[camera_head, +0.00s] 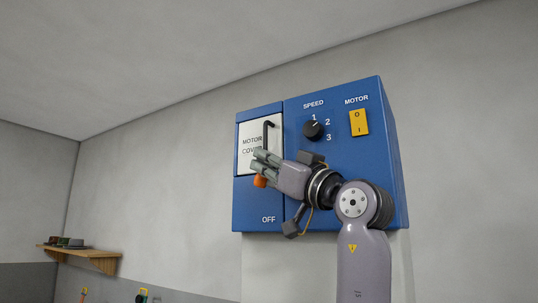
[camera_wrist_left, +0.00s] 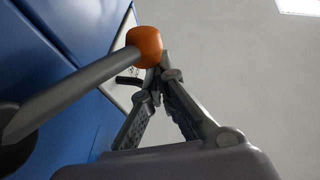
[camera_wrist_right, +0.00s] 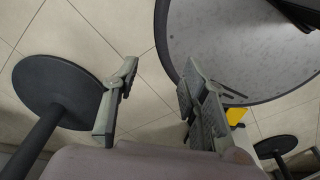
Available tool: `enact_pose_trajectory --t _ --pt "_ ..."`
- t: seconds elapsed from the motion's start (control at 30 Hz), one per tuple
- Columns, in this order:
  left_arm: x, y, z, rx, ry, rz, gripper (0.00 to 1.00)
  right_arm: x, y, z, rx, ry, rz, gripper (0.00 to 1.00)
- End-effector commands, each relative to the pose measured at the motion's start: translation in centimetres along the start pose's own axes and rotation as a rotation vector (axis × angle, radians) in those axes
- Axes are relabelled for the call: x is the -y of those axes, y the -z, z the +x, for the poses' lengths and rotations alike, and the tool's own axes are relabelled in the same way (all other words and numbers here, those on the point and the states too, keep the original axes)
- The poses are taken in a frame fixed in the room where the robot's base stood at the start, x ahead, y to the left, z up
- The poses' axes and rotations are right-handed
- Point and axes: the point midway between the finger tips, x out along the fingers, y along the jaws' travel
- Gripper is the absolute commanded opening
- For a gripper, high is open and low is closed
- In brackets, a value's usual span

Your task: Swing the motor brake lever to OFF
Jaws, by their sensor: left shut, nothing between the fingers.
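The blue control box (camera_head: 345,190) hangs on the wall in the head view, with the word OFF low on its left part. The brake lever's orange knob (camera_head: 260,181) shows just below my left gripper (camera_head: 262,160). In the left wrist view the lever is a grey rod with an orange knob (camera_wrist_left: 145,46), close beside the fingers of my left gripper (camera_wrist_left: 158,75). The left gripper is shut with nothing between its fingers; I cannot tell whether it touches the knob. The lever's base is hidden in the head view. My right gripper (camera_wrist_right: 160,95) is open and empty.
The box carries a white motor cover (camera_head: 252,145) with a dark handle, a black speed knob (camera_head: 313,130) and a yellow motor switch (camera_head: 359,122). A wooden shelf (camera_head: 85,255) is at the far left. A round table (camera_wrist_right: 240,50) lies near the right gripper.

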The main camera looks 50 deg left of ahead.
Motion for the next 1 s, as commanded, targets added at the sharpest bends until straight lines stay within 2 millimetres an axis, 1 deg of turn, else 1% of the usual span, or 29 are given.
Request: enact_pose_trajectory --t 0.47,0.8,1.0 --pt "0.4 -1.5 0.3 0.158 0.034 -0.034 0.00 -0.9 0.0 -0.6 0.000 -0.011 -0.004 0.40" --pt "0.6 -2.6 0.4 0.157 0.034 -0.033 0.00 -1.1 0.1 -0.8 0.000 -0.013 -0.005 0.40" --pt "0.7 -2.8 0.4 0.157 0.034 -0.033 0.00 -1.1 0.1 -0.8 -0.001 -0.012 -0.005 0.40"
